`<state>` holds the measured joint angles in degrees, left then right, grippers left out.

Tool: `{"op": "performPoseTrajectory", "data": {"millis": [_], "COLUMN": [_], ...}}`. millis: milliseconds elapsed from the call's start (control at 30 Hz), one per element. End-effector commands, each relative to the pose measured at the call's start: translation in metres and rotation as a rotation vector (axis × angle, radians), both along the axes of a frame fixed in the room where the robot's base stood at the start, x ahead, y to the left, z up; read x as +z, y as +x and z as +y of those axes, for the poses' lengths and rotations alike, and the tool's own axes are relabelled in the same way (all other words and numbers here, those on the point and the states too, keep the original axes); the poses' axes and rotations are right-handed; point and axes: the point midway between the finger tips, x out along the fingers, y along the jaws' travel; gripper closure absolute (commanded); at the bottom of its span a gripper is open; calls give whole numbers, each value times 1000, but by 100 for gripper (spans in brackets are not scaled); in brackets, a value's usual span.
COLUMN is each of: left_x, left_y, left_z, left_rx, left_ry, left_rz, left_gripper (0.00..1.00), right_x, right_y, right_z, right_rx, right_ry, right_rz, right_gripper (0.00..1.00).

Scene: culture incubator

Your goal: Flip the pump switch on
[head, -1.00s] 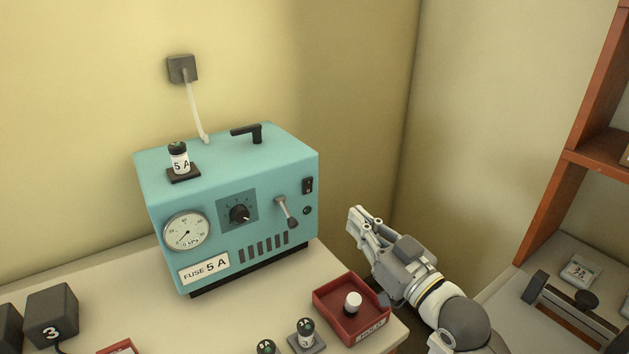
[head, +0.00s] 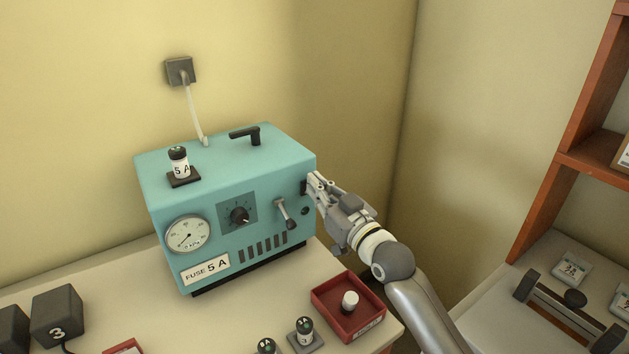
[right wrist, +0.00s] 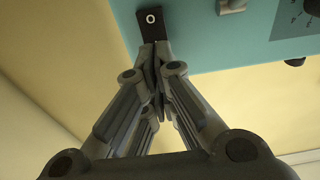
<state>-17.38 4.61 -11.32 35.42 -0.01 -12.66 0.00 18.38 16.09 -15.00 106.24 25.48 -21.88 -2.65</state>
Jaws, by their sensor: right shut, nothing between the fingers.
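The teal pump box (head: 215,210) stands on the bench against the back wall. Its black rocker switch (head: 304,187) is at the upper right of the front face, partly covered by my right gripper in the head view. In the right wrist view the switch (right wrist: 151,20) shows a white "O" on its visible part. My right gripper (head: 314,180) is shut and empty, with its fingertips right at the switch. In the right wrist view the fingertips (right wrist: 155,48) overlap the switch's near end; I cannot tell whether they touch it. My left gripper is not in view.
The pump's front also has a gauge (head: 187,235), a dial (head: 239,215) and a lever (head: 286,214). A red tray (head: 374,326) with a white-topped item is below my right arm. Fuse vials (head: 305,329) stand at the bench front. A shelf is at right.

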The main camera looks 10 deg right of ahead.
Motion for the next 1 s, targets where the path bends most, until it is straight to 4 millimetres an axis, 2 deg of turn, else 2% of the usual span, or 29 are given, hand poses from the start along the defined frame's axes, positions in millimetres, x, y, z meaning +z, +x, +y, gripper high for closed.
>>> {"op": "performPoseTrajectory", "data": {"millis": [200, 567, 767, 800, 1000], "left_x": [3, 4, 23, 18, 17], "left_y": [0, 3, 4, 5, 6], "left_z": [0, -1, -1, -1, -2], "left_rx": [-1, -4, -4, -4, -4], "left_ry": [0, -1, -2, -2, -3], "left_rz": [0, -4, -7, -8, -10], "left_gripper": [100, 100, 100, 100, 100], "right_x": [2, 2, 9, 3, 3], "right_y": [10, 10, 15, 15, 14], "right_z": [5, 5, 6, 6, 6], "right_rx": [1, 1, 0, 0, 1], "right_ry": [2, 1, -15, -15, -13], "right_rz": [0, 0, 36, 36, 35], "right_gripper": [100, 100, 100, 100, 100]}}
